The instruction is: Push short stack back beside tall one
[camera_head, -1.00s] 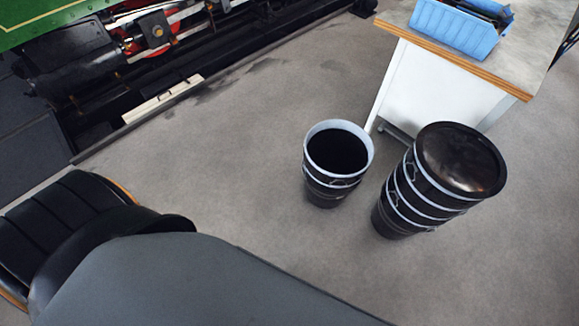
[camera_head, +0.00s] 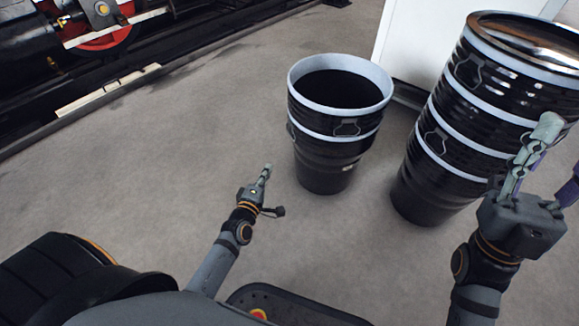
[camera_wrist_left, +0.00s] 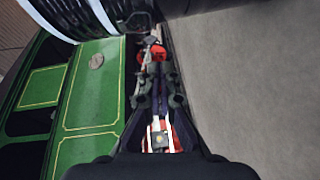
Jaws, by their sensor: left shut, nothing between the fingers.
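The short stack (camera_head: 335,150) of black buckets with pale rims stands upright on the floor, open at the top. The tall stack (camera_head: 445,150) of similar buckets, with a shiny dark top, stands to its right, a gap between them. My left gripper (camera_head: 266,170) is shut and empty, left of the short stack's lower part and apart from it. In the left wrist view its closed fingers (camera_wrist_left: 154,65) point ahead, and a banded bucket (camera_wrist_left: 70,15) shows at the upper left. My right gripper (camera_head: 556,155) is open, its fingers spread in front of the tall stack's right side; contact is unclear.
A white cabinet (camera_head: 405,50) stands behind the stacks. The tram's dark running gear with a red wheel (camera_head: 100,35) is at the upper left, and its green side (camera_wrist_left: 95,90) fills the wrist view's left. The grey floor (camera_head: 190,130) left of the short stack is clear.

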